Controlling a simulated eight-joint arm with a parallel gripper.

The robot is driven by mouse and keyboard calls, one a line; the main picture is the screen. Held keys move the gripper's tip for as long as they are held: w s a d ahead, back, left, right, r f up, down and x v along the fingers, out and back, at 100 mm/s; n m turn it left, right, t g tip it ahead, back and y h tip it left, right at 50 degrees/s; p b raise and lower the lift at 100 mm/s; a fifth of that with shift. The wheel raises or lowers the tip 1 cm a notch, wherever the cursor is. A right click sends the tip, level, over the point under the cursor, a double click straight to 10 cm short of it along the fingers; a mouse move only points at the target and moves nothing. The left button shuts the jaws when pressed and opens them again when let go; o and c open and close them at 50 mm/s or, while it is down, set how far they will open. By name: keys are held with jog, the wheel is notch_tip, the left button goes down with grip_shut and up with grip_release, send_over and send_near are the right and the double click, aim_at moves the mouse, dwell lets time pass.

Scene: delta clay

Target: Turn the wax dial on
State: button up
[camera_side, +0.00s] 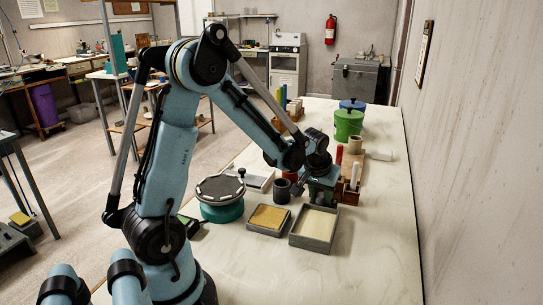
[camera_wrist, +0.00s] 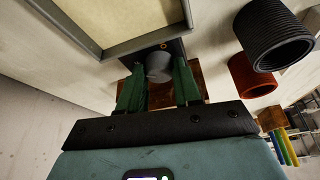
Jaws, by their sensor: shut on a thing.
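The wax dial is a grey round knob (camera_wrist: 158,66) on a dark panel at the top middle of the wrist view. A small orange ring mark (camera_wrist: 164,45) shows on the panel just beyond it. My gripper (camera_wrist: 159,78) has its two green fingers on either side of the knob and is shut on it. In the side view my gripper (camera_side: 322,187) points down behind the cream-filled tray, and it hides the dial there. I cannot tell how far the knob is turned.
A grey tray with a cream filling (camera_side: 315,225) lies close in front of my gripper, beside a yellow-filled tray (camera_side: 268,218). A dark ribbed cup (camera_side: 281,190) stands left. A wooden rack (camera_side: 350,192) is close on the right. The front of the table is clear.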

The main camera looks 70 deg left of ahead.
jog(key=m+h, duration=0.1)
jog(key=m, duration=0.3)
jog(key=shift+a+m+t+h, duration=0.15)
jog(key=shift+m+t+h, duration=0.15)
jog(key=shift+t+h, duration=0.1)
jog(key=m+h, duration=0.1)
jog(key=m, duration=0.3)
jog(key=shift+a+m+h, duration=0.1)
jog(key=shift+m+h, duration=0.3)
jog(key=m, duration=0.2)
jog(key=m+h, duration=0.1)
jog(key=m, duration=0.1)
jog(key=shift+a+g+h, duration=0.1)
jog(key=shift+g+h, duration=0.2)
jog(key=shift+g, duration=0.1)
jog(key=shift+w+m+g+h, duration=0.1)
jog(key=shift+m+g+h, duration=0.35)
jog(key=shift+m, duration=1.55)
jog(key=o, duration=1)
